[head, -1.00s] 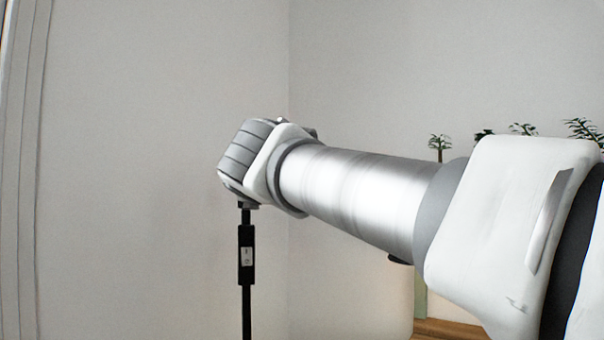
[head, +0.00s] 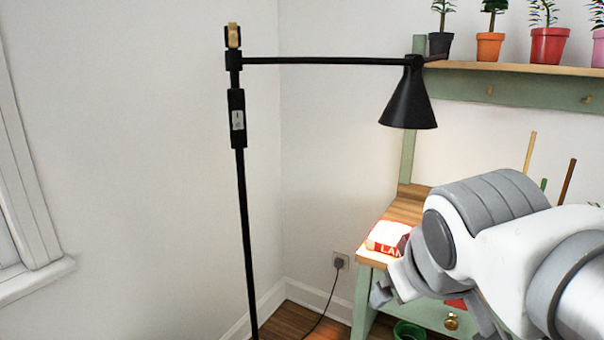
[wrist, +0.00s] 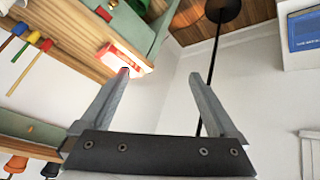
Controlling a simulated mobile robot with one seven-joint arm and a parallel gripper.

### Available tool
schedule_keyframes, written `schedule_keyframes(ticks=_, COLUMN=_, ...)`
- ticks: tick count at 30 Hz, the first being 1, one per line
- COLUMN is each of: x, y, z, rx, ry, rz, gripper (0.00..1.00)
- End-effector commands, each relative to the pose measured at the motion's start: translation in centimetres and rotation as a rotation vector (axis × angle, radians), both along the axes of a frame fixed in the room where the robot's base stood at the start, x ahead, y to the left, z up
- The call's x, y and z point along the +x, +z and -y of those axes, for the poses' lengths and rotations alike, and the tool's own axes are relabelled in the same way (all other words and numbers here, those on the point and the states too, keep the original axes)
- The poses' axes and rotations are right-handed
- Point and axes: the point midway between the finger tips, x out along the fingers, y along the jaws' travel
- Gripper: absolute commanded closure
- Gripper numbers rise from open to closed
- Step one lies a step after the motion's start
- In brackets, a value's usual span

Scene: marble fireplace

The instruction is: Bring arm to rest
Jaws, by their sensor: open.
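My gripper (wrist: 158,78) is open, its two grey fingers spread apart in the wrist view with nothing between them. Behind the gap I see pale wall, part of the wooden floor and the lamp's pole. In the head view, my arm comes in from the right and is bent at a grey-and-white joint. The gripper end hangs low in front of the green workbench, partly hidden by my wrist.
A black floor lamp (head: 240,190) stands left of my arm, its shade (head: 410,100) above the workbench (head: 362,300). A red-and-white package (head: 388,238) lies on the bench. A shelf (head: 520,70) holds potted plants. Open space lies by the left wall.

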Motion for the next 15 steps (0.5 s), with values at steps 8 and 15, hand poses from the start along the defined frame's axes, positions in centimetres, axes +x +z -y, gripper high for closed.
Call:
schedule_keyframes(ticks=8, x=-6.8, y=-4.1, z=0.1, rx=0.26, ry=-0.22, rz=-0.167, gripper=0.05)
schedule_keyframes(ticks=15, x=-6.7, y=1.3, z=0.1, rx=0.256, ry=-0.216, rz=-0.165, gripper=0.05)
